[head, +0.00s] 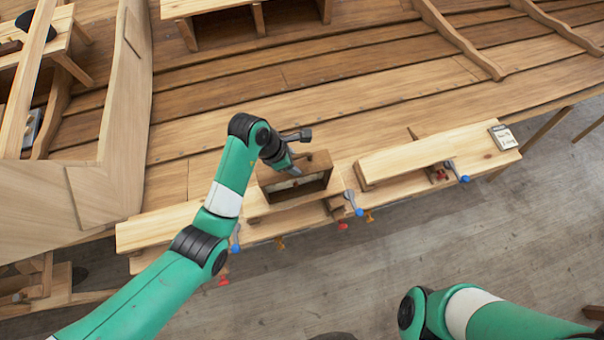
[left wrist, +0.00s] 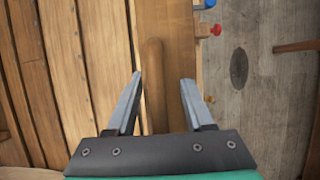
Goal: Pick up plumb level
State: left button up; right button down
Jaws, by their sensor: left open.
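My left gripper (head: 296,160) is over an open-fronted wooden box (head: 319,184) with a dark inside, on the bench along the hull's near edge. In the left wrist view its two grey fingers (left wrist: 161,78) are apart. A rounded wooden bar (left wrist: 154,60) lies between them, lengthwise on or over a brown board, and nothing is gripped. This bar may be the plumb level or part of it; I cannot tell. Its lower end is hidden behind my gripper's body. My right arm shows at the lower right, but its gripper is out of the picture.
Pale planks (head: 430,150) lie along the bench. Clamps with blue (head: 359,211) and red (head: 342,225) ends hang along its front edge. A small card (head: 502,137) is at the right end. Curved hull ribs (head: 462,42) stand behind. Grey floor is in front.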

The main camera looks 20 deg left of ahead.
pick_arm(q)
jog(key=shift+a, duration=0.1)
grip_shut()
dwell(1.3)
